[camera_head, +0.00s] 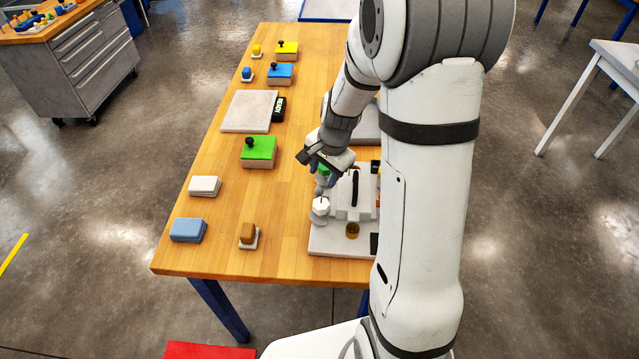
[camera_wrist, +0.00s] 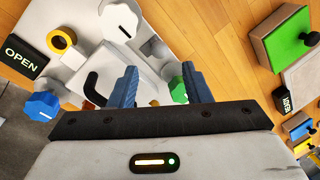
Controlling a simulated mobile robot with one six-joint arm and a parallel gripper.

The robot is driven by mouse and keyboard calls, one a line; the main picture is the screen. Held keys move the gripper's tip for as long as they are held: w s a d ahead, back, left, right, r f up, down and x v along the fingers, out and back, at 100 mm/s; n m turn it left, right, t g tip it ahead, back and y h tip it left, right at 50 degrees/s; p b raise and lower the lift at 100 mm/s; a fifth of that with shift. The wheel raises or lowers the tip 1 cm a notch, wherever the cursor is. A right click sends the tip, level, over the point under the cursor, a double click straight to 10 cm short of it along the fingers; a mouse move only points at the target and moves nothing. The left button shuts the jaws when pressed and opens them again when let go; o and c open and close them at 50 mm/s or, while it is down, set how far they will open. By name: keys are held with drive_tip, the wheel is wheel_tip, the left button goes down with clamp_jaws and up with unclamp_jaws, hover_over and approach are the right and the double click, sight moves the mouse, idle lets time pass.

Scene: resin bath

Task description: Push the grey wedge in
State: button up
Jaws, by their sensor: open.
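My gripper (camera_wrist: 160,72) is open, its two blue fingers apart with nothing held between them. In the head view my gripper (camera_head: 330,174) is low over the left side of the white station (camera_head: 320,242), close to a green knob (camera_head: 323,171). The green knob (camera_wrist: 178,90) shows beside the right finger in the wrist view. A pale grey piece (camera_wrist: 155,48) lies beyond the fingertips, beside a white knob (camera_wrist: 118,20). It may be the grey wedge, but its shape is not clear. My arm hides the station's right part in the head view.
The station carries a black handle (camera_wrist: 92,86), a blue knob (camera_wrist: 42,105), a brass-coloured ring (camera_wrist: 60,40) and an OPEN sign (camera_wrist: 24,57). A green box (camera_head: 258,152) and a pale panel (camera_head: 249,111) are on the table left of my gripper. Bare wood lies between.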

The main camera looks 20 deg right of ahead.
sight(319, 189)
drive_tip(key=f, duration=0.4)
drive_tip(key=w+f, duration=0.1)
drive_tip(key=f, duration=0.1)
drive_tip(key=shift+a+f, duration=0.2)
drive_tip(key=shift+a, duration=0.15)
drive_tip(key=shift+c, duration=0.2)
clamp_jaws()
